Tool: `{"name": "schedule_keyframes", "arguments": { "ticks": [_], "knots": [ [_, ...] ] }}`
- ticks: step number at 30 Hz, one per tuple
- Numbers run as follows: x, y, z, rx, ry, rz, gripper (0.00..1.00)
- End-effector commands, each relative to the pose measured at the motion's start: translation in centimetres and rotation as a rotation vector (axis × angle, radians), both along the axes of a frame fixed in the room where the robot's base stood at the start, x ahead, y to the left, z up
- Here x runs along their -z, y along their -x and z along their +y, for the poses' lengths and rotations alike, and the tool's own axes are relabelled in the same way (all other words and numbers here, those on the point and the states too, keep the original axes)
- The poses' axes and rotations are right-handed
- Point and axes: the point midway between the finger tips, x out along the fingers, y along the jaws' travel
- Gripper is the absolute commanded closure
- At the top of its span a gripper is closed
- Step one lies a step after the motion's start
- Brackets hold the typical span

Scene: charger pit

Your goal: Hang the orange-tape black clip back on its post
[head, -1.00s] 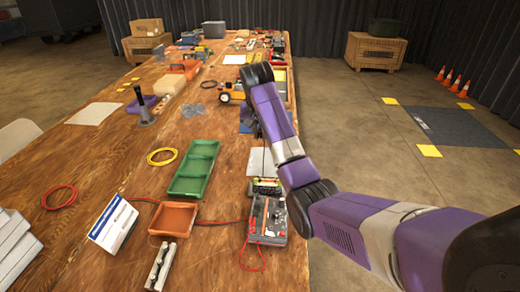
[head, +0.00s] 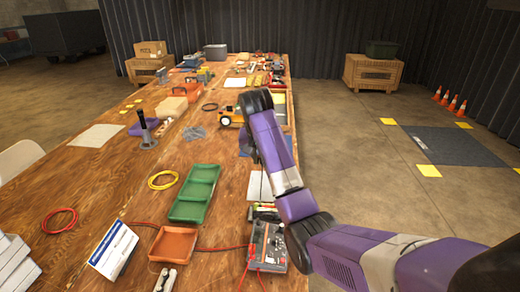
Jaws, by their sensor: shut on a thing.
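My arm's wrist end (head: 256,101) is over the right side of the workbench. The forearm stands in front of what lies below the wrist, so my gripper's fingertips do not show and I cannot see what they hold. I cannot make out the orange-tape black clip.
The wooden bench (head: 95,185) holds a green tray (head: 194,194), an orange tray (head: 172,244), a yellow cable ring (head: 163,180), a red cable ring (head: 60,220) and a meter box (head: 268,247).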

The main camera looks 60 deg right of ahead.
Motion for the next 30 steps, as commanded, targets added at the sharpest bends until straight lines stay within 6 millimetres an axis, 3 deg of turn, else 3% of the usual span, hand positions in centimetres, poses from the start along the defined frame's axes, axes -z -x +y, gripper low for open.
{"name": "schedule_keyframes", "arguments": {
  "ticks": [14,16,30],
  "knots": [
    [-0.5,3.0,6.8,0.0,-0.001,0.0,1.0],
    [1.8,2.9,6.7,0.001,-0.002,0.001,1.0],
    [10.3,2.9,6.6,0.0,0.0,0.001,1.0]
  ]
}}
